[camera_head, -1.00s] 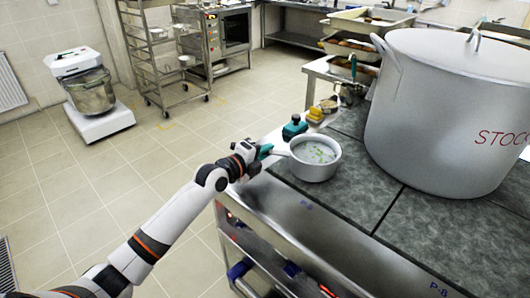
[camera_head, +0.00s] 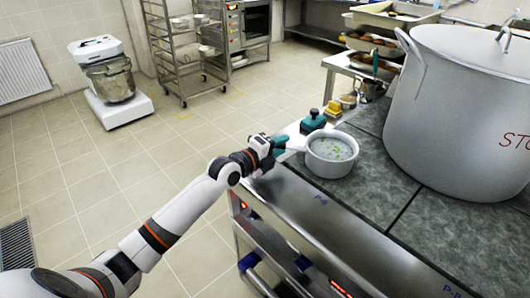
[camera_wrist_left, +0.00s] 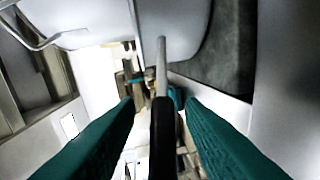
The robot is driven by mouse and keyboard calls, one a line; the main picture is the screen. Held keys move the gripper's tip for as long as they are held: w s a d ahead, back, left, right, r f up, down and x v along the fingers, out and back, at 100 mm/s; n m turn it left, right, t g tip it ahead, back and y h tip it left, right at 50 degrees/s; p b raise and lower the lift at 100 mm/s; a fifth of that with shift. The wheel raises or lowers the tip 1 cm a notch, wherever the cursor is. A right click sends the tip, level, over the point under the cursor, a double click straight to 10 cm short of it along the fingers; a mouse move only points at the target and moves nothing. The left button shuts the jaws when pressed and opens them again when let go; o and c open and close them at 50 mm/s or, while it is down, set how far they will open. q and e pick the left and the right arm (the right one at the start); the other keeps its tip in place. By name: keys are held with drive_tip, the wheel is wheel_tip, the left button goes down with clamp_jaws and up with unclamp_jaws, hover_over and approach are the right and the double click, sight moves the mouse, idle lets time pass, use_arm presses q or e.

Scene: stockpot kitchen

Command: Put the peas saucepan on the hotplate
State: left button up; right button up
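The peas saucepan (camera_head: 331,165) is a small pale metal pan with green bits in whitish liquid. It appears to rest at the near-left corner of the dark grey hotplate surface (camera_head: 363,203), beside the steel edge. Its handle points left toward my left gripper (camera_head: 284,146). In the left wrist view, the dark handle grip (camera_wrist_left: 162,140) runs between the two teal fingers of the left gripper (camera_wrist_left: 160,115), with a gap visible on each side. The fingers look open around the handle. My right gripper is not in view.
A large stockpot (camera_head: 462,120) covers much of the hotplates right of the saucepan. A teal-and-dark item (camera_head: 312,122) and a yellow item (camera_head: 333,108) stand just behind the saucepan. The floor left of the stove is clear up to a mixer (camera_head: 112,85).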

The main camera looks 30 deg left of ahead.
use_arm(q)
drive_tip(key=v, duration=1.1)
drive_tip(key=shift+r+b, duration=0.1)
drive_tip(key=shift+b, duration=0.25)
